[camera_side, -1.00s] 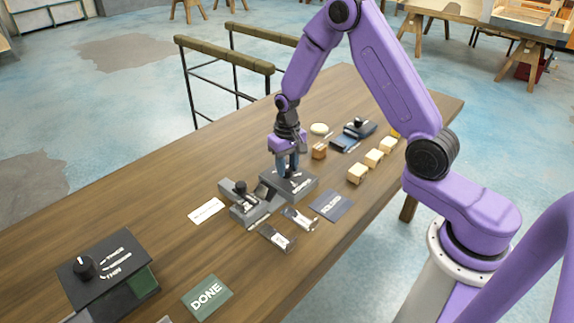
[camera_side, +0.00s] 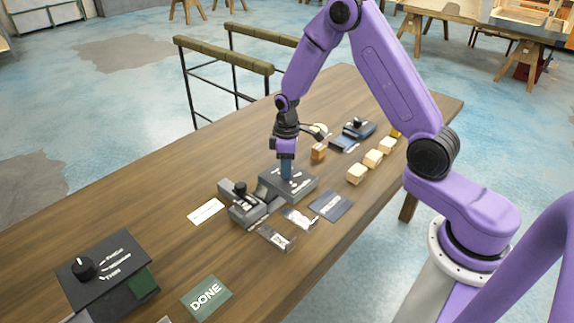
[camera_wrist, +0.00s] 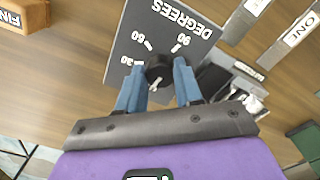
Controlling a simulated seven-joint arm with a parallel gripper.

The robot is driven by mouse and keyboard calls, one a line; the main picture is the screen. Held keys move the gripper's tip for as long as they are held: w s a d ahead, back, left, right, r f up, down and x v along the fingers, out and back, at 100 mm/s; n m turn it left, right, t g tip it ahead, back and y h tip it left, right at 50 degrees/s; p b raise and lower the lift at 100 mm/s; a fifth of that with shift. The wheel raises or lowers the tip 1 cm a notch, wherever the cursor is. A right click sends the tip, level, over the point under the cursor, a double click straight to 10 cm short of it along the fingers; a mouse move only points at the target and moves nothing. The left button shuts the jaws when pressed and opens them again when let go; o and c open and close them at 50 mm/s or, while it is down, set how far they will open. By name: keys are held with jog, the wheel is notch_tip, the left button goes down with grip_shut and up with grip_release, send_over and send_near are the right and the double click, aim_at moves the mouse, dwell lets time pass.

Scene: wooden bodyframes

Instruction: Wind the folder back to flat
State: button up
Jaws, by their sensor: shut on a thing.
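The folder's dial box (camera_side: 302,187) is a dark grey block in the middle of the table. Its top reads DEGREES with marks 30, 60 and 90 in the wrist view (camera_wrist: 165,22). My gripper (camera_side: 287,176) points straight down over it. In the wrist view my blue fingers (camera_wrist: 160,88) are either side of the dial's round black knob (camera_wrist: 160,68), shut on it. A white pointer line on the knob faces the near side, below the 30 mark. Any mark there is hidden by my fingers and palm.
A grey device with a black knob (camera_side: 241,188) adjoins the box at left. Small plates lie in front, with a dark blue card (camera_side: 331,205). Wooden blocks (camera_side: 373,158) and another dial device (camera_side: 358,128) stand behind right. A selector box (camera_side: 100,268) and green DONE plate (camera_side: 206,297) are front left.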

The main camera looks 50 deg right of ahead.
jog(key=shift+n, duration=0.7)
jog(key=o, duration=1)
jog(key=shift+o, duration=0.2)
notch_tip(320, 180, up, 18)
jog(key=shift+f, duration=0.25)
